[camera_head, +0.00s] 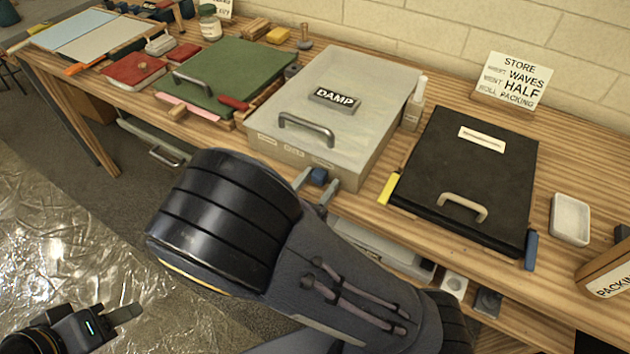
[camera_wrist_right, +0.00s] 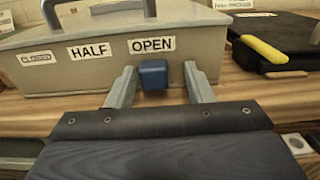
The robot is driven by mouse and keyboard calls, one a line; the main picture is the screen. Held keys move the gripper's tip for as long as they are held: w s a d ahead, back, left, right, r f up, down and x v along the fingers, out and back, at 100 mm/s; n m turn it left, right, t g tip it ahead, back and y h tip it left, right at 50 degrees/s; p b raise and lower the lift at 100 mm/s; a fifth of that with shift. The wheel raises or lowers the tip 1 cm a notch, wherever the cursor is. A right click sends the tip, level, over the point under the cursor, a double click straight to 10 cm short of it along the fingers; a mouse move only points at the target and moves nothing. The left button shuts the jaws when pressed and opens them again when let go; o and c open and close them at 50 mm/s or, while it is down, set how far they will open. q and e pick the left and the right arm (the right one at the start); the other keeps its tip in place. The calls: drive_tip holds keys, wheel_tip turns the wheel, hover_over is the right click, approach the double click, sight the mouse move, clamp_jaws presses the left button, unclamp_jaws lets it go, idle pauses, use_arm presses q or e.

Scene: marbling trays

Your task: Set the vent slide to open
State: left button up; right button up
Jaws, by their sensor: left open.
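The grey box marked DAMP (camera_head: 385,115) stands on the bench. Its front carries labels reading CLOSED, HALF and OPEN (camera_wrist_right: 151,45) from left to right in the right wrist view. The blue vent slide knob (camera_wrist_right: 153,74) sits below the OPEN label; it also shows in the head view (camera_head: 319,176). My right gripper (camera_wrist_right: 160,85) is open, with one finger on each side of the knob and visible gaps. It also shows in the head view (camera_head: 314,187). My left gripper (camera_head: 118,318) is open and empty at the lower left, away from the bench.
A black case (camera_head: 470,160) with a yellow tab (camera_head: 389,189) lies right of the box. A green case (camera_head: 235,70) lies to its left. A bottle (camera_head: 414,107) stands beside the box's right side. A white dish (camera_head: 570,218) is farther right.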

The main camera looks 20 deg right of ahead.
drive_tip(key=v, duration=0.7)
drive_tip(key=shift+s+a, duration=0.2)
drive_tip(key=shift+a, duration=0.15)
idle(0.5)
